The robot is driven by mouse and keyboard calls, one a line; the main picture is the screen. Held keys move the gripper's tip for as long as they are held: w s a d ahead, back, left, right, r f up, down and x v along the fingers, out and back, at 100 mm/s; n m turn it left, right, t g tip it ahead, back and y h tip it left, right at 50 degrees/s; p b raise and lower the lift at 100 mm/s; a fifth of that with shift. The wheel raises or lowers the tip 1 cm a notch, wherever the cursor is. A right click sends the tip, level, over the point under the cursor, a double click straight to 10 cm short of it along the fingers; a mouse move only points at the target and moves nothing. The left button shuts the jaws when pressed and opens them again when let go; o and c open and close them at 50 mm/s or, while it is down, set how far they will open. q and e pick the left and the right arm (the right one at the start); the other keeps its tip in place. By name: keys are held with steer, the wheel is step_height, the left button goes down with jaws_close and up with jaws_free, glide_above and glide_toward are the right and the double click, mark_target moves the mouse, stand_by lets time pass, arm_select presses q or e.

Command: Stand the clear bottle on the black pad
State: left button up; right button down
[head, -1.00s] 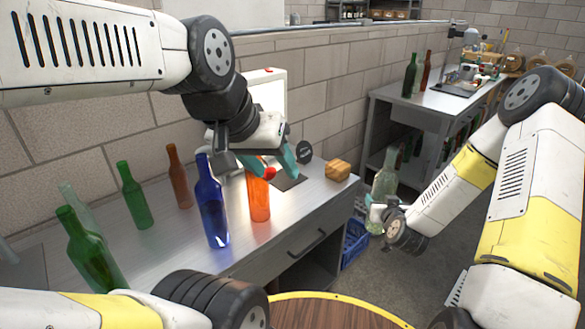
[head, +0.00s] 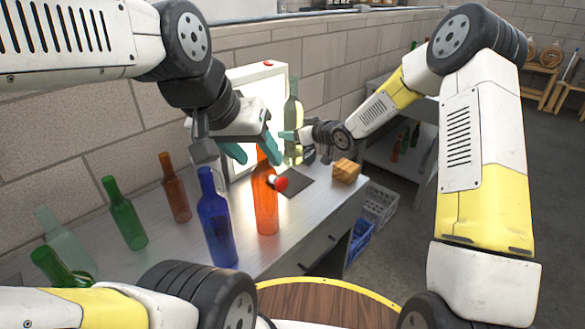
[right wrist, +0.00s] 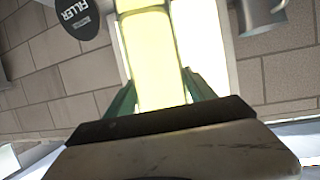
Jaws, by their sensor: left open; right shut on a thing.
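The clear bottle (head: 293,103) is upright in the air in front of the bright panel. My right gripper (head: 290,136) is shut on it. In the right wrist view the bottle (right wrist: 153,60) stands between the teal fingers, lit yellow from behind; its ends are cut off. The black pad (head: 298,183) lies on the bench below the bottle, partly hidden by an orange bottle (head: 265,205). My left gripper (head: 254,150) is open near the top of the orange bottle; I cannot tell whether its fingers are around the neck.
A blue bottle (head: 216,225), a brown bottle (head: 176,190) and green bottles (head: 124,215) stand left on the bench. A wooden block (head: 346,171) is right of the pad. The lit panel (head: 240,92) stands behind.

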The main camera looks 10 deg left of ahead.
mark_target(290, 154)
steer(key=shift+w+a+r, duration=0.3)
steer(key=shift+a+r, duration=0.1)
steer(key=shift+a, duration=0.1)
steer(key=shift+w+a+f, duration=0.1)
steer(key=shift+a+f, duration=0.1)
steer(key=shift+f, duration=4.6)
steer(key=shift+f, duration=0.1)
steer(key=shift+c, duration=1.6)
jaws_free()
steer(key=shift+f, duration=0.25)
